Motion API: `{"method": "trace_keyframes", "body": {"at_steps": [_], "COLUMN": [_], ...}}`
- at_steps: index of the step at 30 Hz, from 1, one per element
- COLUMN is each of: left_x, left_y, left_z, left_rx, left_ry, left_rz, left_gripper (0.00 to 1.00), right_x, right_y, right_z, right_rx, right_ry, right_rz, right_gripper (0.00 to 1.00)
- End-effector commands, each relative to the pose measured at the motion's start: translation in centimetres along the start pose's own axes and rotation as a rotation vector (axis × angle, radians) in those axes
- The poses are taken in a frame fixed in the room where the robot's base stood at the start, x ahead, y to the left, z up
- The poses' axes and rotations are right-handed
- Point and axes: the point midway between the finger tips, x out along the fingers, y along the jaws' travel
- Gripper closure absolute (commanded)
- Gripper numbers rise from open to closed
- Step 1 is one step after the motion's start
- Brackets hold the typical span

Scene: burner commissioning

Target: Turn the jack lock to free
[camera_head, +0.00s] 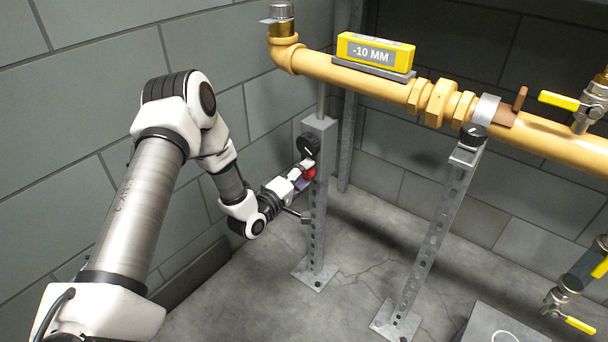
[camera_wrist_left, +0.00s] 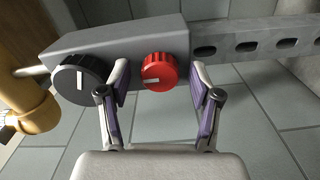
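The jack is a grey perforated post (camera_head: 318,220) standing on a floor plate. A black knob (camera_head: 309,145) and below it a red knob (camera_head: 310,173) sit on its head. In the left wrist view the red knob (camera_wrist_left: 165,72) has a short white mark at its lower left, and the black knob (camera_wrist_left: 80,80) has a vertical white mark. Which knob is the lock is not labelled. My left gripper (camera_head: 302,176) is at the red knob. In its wrist view my left gripper (camera_wrist_left: 160,72) is open, one finger on each side of the red knob, with visible gaps. My right gripper is not in view.
A yellow pipe (camera_head: 360,83) runs above the jack, carrying a yellow display (camera_head: 376,50) reading "-10 MM". A second slanted support (camera_head: 430,240) stands to the right. Valves with yellow handles (camera_head: 558,100) are at the right. A grey block wall (camera_head: 90,100) is behind my left arm.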

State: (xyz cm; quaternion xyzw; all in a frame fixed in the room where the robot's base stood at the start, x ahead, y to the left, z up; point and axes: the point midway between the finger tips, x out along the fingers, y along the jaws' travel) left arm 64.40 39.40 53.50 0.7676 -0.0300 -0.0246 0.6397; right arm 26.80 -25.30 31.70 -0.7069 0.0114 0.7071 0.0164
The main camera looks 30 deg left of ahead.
Motion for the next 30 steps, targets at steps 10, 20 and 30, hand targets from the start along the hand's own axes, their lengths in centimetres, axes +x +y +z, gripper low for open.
{"method": "trace_keyframes", "body": {"at_steps": [10, 20, 30], "left_x": [-3.5, -11.0, -12.0], "left_y": [-0.1, -0.1, 0.0], "left_z": [-0.1, -0.1, 0.0], "left_rx": [-0.005, -0.004, 0.0], "left_ry": [0.004, 0.004, -0.001], "left_rz": [-0.003, -0.002, 0.0], "left_gripper": [0.36, 0.36, 0.36], "right_x": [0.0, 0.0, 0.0], "right_y": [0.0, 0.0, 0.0], "right_z": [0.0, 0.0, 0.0], "right_rx": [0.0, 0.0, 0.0], "right_ry": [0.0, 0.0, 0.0], "right_rz": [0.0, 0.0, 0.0], "right_gripper": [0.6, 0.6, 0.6]}}
